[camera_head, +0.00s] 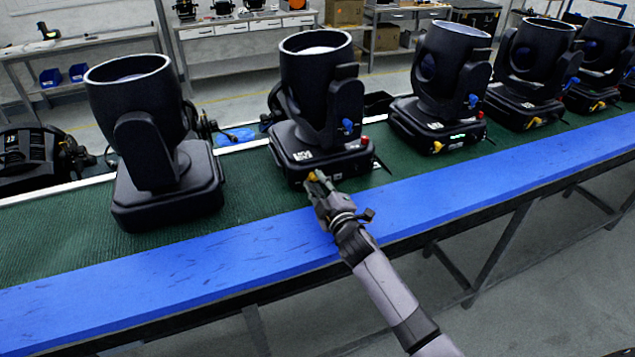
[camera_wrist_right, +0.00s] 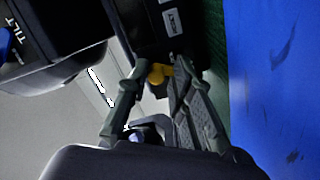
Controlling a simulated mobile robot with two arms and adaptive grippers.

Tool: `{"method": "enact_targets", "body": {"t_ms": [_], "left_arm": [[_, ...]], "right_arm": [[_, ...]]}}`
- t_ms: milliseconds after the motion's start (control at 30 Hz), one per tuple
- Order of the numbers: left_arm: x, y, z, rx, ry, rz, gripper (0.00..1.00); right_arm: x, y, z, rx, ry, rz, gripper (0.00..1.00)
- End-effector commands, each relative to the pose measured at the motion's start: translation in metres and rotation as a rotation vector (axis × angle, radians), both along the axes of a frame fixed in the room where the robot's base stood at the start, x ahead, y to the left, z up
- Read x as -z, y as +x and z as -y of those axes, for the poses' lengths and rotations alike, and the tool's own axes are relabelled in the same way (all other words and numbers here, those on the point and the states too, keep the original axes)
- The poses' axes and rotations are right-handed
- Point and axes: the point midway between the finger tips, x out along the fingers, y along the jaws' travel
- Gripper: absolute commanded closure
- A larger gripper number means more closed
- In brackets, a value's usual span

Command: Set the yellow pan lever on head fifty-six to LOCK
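The moving head at my right gripper is a black fixture (camera_head: 318,90) standing upright on a black base; I cannot read a number fifty-six on it. Its yellow pan lever (camera_head: 312,176) is at the front of the base, partly hidden by the gripper. The lever (camera_wrist_right: 158,73) also shows in the right wrist view, between the fingertips. My right gripper (camera_head: 320,184) reaches in from the front, and its two fingers (camera_wrist_right: 158,80) close in on the lever from both sides, seemingly touching it. A white-lettered label (camera_wrist_right: 172,22) is beyond the fingertips. My left gripper is not in view.
Similar heads stand in a row on a green-topped bench with a blue front edge (camera_head: 240,265): one to the left (camera_head: 150,180), several to the right (camera_head: 440,80). A blue tilt lever (camera_head: 348,126) and a red part (camera_head: 364,140) are near the gripper's head.

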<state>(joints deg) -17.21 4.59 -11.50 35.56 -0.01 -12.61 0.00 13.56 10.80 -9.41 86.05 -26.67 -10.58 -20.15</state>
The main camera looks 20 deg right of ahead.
Motion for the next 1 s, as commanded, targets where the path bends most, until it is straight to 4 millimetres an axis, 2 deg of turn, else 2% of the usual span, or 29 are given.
{"method": "enact_targets", "body": {"t_ms": [167, 433, 567, 667, 1000], "left_arm": [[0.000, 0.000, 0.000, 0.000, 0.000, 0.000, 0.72], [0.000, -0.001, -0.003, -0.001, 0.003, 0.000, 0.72], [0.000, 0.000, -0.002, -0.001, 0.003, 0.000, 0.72], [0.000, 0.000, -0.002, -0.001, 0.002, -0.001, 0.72], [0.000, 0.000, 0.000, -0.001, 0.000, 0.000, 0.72]], "right_arm": [[-0.002, 0.000, 0.000, -0.001, 0.000, 0.004, 0.66], [-0.003, 0.000, 0.000, -0.002, -0.001, 0.007, 0.66], [-0.003, -0.007, 0.000, -0.002, -0.001, 0.007, 0.66], [-0.002, -0.020, 0.000, -0.001, -0.001, 0.006, 0.66], [-0.002, -0.089, 0.003, -0.001, -0.001, 0.004, 0.66]]}}
